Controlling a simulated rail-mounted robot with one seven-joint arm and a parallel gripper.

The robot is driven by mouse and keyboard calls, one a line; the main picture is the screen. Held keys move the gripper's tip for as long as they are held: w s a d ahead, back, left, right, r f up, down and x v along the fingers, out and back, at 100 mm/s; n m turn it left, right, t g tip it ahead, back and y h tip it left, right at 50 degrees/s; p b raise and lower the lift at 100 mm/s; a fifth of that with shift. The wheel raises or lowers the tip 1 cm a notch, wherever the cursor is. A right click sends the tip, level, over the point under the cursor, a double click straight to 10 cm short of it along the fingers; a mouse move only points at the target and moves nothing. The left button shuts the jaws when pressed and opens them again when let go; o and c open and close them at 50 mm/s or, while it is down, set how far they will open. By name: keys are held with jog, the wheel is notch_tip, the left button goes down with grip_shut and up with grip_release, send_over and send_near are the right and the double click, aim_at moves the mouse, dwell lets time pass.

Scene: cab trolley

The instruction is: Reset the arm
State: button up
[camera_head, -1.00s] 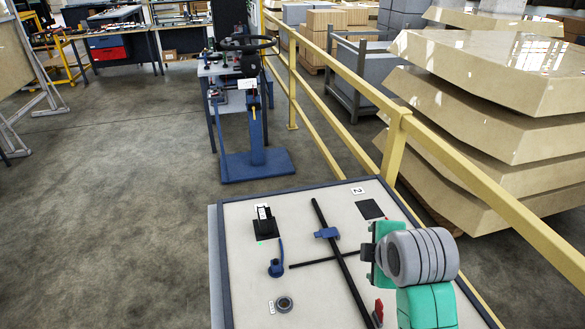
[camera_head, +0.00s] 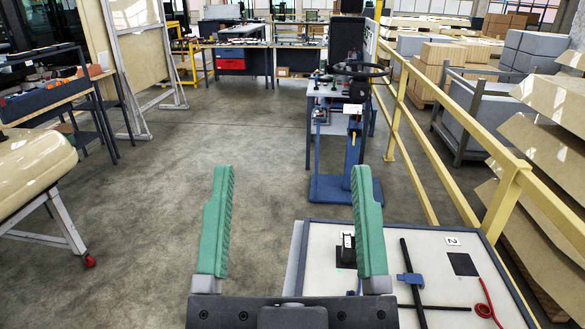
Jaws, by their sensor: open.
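My gripper (camera_head: 291,222) is in the lower middle of the head view. Its two green ribbed fingers point up and stand wide apart, with nothing between them. It is in front of the trolley's white panel (camera_head: 384,257), and its right finger covers the panel's left part. On the panel I see a black upright part (camera_head: 347,250), black crossed rods with a blue clamp (camera_head: 410,278), a black square (camera_head: 462,264) and a red cord (camera_head: 484,310). The lower part of the panel is hidden or out of the picture.
A yellow railing (camera_head: 514,180) runs along the right, with stacked beige slabs (camera_head: 550,130) behind it. A blue stand with a steering wheel (camera_head: 358,69) is ahead. A cream rounded body on a grey frame (camera_head: 35,170) is at the left. The floor (camera_head: 170,190) between is clear.

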notch_tip(320, 180, up, 35)
jog(key=p, duration=3.4)
jog(key=shift+a+r, duration=0.15)
